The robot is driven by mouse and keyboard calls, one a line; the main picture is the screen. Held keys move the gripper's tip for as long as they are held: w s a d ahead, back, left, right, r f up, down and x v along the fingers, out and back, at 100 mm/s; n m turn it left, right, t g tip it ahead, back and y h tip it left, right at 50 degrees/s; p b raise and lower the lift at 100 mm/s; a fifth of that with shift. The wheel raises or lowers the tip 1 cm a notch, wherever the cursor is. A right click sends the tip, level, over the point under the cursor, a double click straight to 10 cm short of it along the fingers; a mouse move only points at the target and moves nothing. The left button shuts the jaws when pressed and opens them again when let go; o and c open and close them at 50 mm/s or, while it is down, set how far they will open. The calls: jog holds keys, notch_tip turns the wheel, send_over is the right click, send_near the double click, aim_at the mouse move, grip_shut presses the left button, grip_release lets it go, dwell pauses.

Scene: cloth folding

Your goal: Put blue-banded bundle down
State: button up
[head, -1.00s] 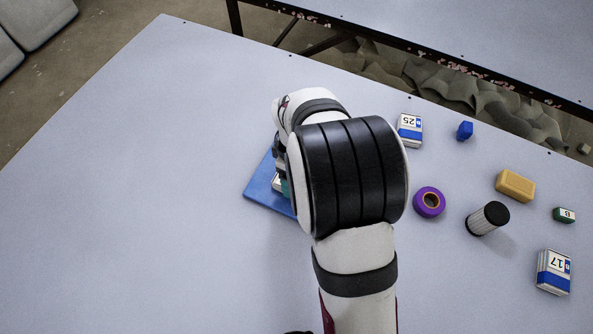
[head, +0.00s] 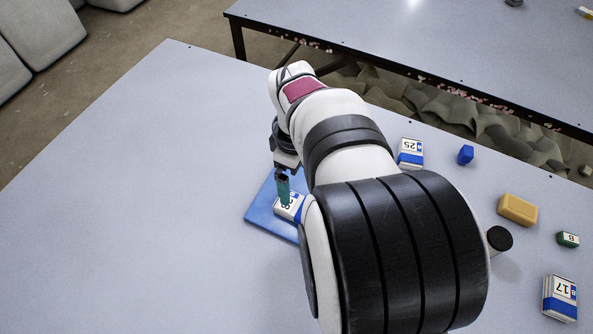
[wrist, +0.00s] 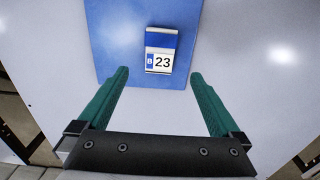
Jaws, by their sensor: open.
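The blue-banded bundle (head: 292,213), a small white pack with a blue band, lies on a blue mat (head: 261,206) left of my arm in the head view. In the wrist view the bundle (wrist: 162,50) is marked B 23 and lies flat with blue mat (wrist: 115,40) around it. My gripper (head: 285,203) points down over the bundle in the head view and partly covers it. In the wrist view my gripper (wrist: 159,75) is open, its two green fingers wide apart and nothing between them; the bundle shows beyond the fingertips.
To the right stand a pack marked 25 (head: 411,153), a blue block (head: 466,155), a yellow block (head: 518,210), a black-capped cylinder (head: 499,240), a small green box (head: 568,240) and a pack marked 17 (head: 560,299). The table's left side (head: 130,220) is clear.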

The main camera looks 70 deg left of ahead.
jog(key=w+d+r+m, duration=0.4)
jog(key=w+d+m, duration=0.2)
jog(key=d, duration=0.2)
jog(key=w+d+r+m, duration=0.4)
jog(key=w+d+m, duration=0.1)
jog(key=w+d, duration=0.25)
jog(key=s+d+r+m+y, duration=0.1)
jog(key=d+r+m, duration=0.1)
jog(key=d+m, duration=1.25)
jog(key=s+d+f+m, duration=0.2)
jog(key=s+d+m, duration=0.4)
jog(key=d, duration=0.3)
jog(key=shift+s+d+m+y, duration=0.35)
jog(key=shift+d+m+y, duration=0.05)
jog(key=shift+m, duration=0.15)
jog(key=shift+f, duration=0.1)
